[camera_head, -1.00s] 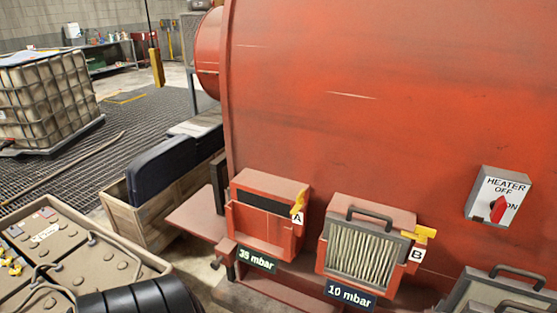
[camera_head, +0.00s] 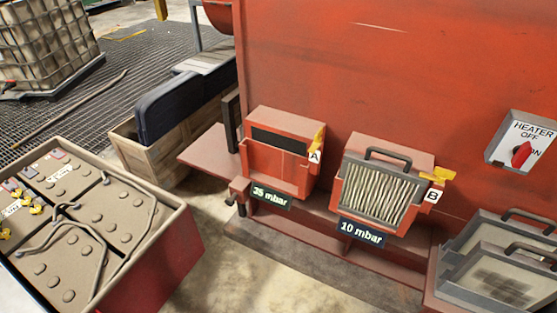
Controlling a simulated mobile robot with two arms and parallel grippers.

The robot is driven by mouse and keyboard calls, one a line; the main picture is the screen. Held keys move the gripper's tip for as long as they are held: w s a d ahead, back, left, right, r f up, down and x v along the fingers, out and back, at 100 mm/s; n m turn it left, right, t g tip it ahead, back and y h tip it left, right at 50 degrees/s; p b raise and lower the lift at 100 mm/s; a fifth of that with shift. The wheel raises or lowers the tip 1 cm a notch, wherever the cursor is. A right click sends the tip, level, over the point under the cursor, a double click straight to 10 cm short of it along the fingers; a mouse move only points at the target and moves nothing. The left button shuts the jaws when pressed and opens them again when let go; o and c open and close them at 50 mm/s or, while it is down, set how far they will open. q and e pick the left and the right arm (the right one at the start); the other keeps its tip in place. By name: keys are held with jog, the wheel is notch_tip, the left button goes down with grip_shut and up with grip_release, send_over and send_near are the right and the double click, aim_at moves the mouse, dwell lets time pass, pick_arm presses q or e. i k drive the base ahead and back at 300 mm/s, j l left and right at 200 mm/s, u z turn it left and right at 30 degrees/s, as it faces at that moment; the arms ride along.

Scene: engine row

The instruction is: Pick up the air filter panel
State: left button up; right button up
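A pleated filter panel (camera_head: 377,192) with a grey frame and a dark top handle sits in the red housing marked B, above a "10 mbar" sign. Two more grey-framed panels with handles stand in a holder at the lower right: a rear panel (camera_head: 490,233) and a front panel (camera_head: 497,283) with a dark patch on its face. The right edge of the picture cuts them off. I cannot tell which one is the air filter panel of the task. Neither of my grippers is in view.
The red housing A (camera_head: 280,155) has a dark slot and a "35 mbar" sign. Yellow levers sit beside both housings. A heater switch box (camera_head: 522,142) is on the red wall. A battery crate (camera_head: 95,225) and a wooden box (camera_head: 150,155) stand left. Floor between is clear.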

aim_at(492, 228)
jog(key=z, duration=1.6)
jog(key=j+z, duration=0.25)
jog(key=z, duration=0.2)
jog(key=k+j+z, duration=0.1)
jog(key=j+z, duration=0.15)
jog(key=z, duration=0.25)
jog(key=k+j+z, duration=0.15)
jog(key=z, duration=0.3)
